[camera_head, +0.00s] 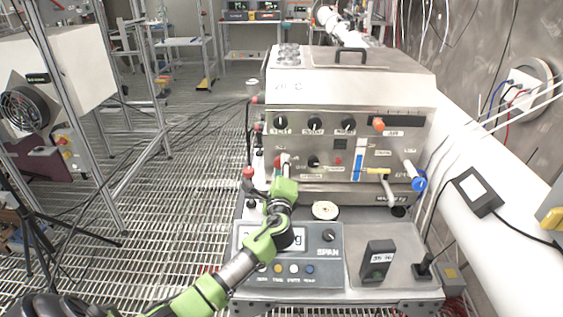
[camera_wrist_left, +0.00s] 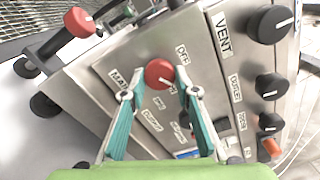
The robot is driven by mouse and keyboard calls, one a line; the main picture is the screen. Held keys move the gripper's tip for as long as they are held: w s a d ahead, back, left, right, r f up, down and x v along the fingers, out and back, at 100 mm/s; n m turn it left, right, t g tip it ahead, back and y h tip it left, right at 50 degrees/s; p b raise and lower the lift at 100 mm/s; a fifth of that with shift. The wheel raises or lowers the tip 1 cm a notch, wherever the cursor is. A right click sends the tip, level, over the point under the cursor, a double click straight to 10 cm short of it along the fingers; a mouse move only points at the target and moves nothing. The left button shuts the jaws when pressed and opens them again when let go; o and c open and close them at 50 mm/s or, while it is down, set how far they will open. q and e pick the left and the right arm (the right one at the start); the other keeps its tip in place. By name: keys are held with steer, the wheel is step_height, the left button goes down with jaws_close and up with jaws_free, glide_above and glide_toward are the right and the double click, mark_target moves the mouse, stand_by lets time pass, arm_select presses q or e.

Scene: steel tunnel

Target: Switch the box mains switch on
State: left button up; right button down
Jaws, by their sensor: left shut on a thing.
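The steel box (camera_head: 350,85) stands on a base in front of me. Its mains switch is a red round knob (camera_wrist_left: 159,74) on the front panel, beside a label that reads like MAINS. A short white mark on the knob points to the right in the left wrist view. The knob (camera_head: 282,161) shows partly in the head view at the panel's lower left. My left gripper (camera_wrist_left: 159,93) has its two fingers on either side of the knob and is shut on it. My right gripper is not in view.
Black knobs (camera_wrist_left: 272,86) sit to the right in the left wrist view. Another red-topped knob (camera_wrist_left: 79,22) stands at its upper left. A scale (camera_head: 330,262) and a black block (camera_head: 377,260) are on the base below. Grated floor lies open to the left.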

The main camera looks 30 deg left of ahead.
arm_select(q)
steer(key=shift+f+m+p, duration=0.1)
steer(key=shift+m+p, duration=1.75)
steer(key=shift+m, duration=1.35)
steer(key=o, duration=1.1)
steer(key=shift+s, duration=0.1)
steer(key=v, duration=1.2)
